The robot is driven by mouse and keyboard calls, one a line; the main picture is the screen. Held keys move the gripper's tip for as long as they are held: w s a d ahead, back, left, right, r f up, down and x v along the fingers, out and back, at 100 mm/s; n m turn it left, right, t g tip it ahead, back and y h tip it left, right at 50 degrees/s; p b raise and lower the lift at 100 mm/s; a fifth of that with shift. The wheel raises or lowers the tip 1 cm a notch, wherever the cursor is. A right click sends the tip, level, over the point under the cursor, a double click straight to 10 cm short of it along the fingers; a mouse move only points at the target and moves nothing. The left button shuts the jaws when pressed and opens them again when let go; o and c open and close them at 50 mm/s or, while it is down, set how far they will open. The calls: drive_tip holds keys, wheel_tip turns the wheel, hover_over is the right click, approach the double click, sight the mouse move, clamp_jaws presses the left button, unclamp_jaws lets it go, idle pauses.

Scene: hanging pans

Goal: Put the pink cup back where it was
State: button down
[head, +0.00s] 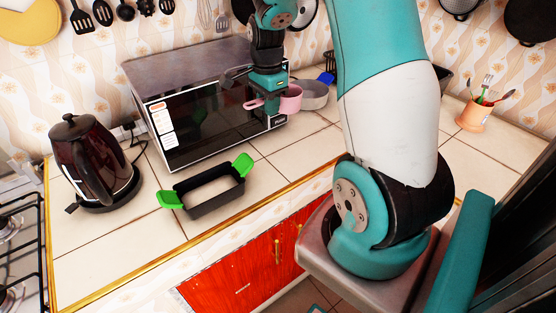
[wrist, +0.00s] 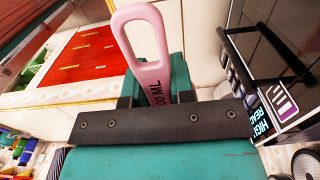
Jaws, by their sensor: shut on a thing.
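The pink cup (head: 291,99) is in the head view, in front of the microwave's right side and above the counter. My gripper (head: 268,96) is shut on it, between the round cup body on the right and the looped end of its handle on the left. In the wrist view the pink handle (wrist: 139,35), marked "00 ML", stands up between the two fingers of my gripper (wrist: 157,88). The cup body is hidden in the wrist view. The head view does not show clearly how far the cup is from the microwave.
The microwave (head: 206,118) stands behind the gripper, with a grey pan (head: 315,95) to the right. A black tray with green handles (head: 212,194), a kettle (head: 92,165) and a utensil pot (head: 473,116) stand on the counter. Utensils and pans (head: 530,20) hang on the wall.

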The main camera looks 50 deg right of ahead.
sight(270, 166)
wheel_tip(270, 166, down, 18)
drive_tip(key=p, duration=0.3)
drive_tip(key=c, duration=1)
unclamp_jaws()
drive_tip(key=shift+f, duration=0.1)
